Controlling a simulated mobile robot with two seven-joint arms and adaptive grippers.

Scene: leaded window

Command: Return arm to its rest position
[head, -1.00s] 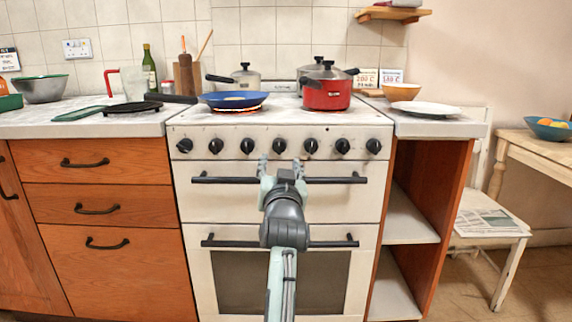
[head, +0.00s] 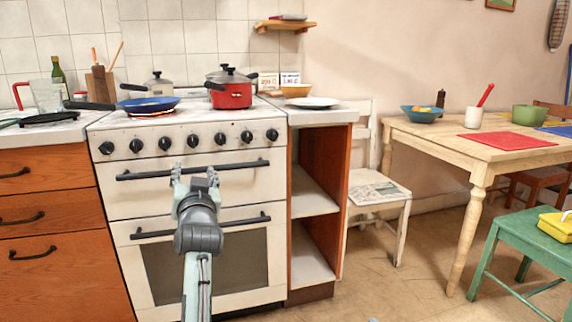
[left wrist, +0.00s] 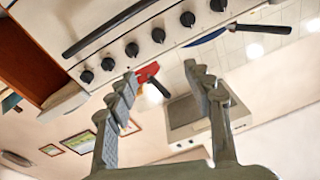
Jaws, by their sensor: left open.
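My left gripper (head: 195,178) is in front of the white stove (head: 110,192), just below its upper oven handle (head: 195,170) in the head view. Its fingers are apart with nothing between them. In the left wrist view the two fingers of my left gripper (left wrist: 167,85) stand apart and empty, with the row of black knobs (left wrist: 132,49) beyond them. I cannot tell from these views whether a finger touches the oven door. My right gripper is not in view.
A blue frying pan (head: 150,104) and a red pot (head: 230,95) stand on the hob. Open shelves (head: 314,190) and a white chair (head: 379,190) are right of the stove. Further right are a wooden table (head: 440,132) and a green stool (head: 530,240). Floor between is clear.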

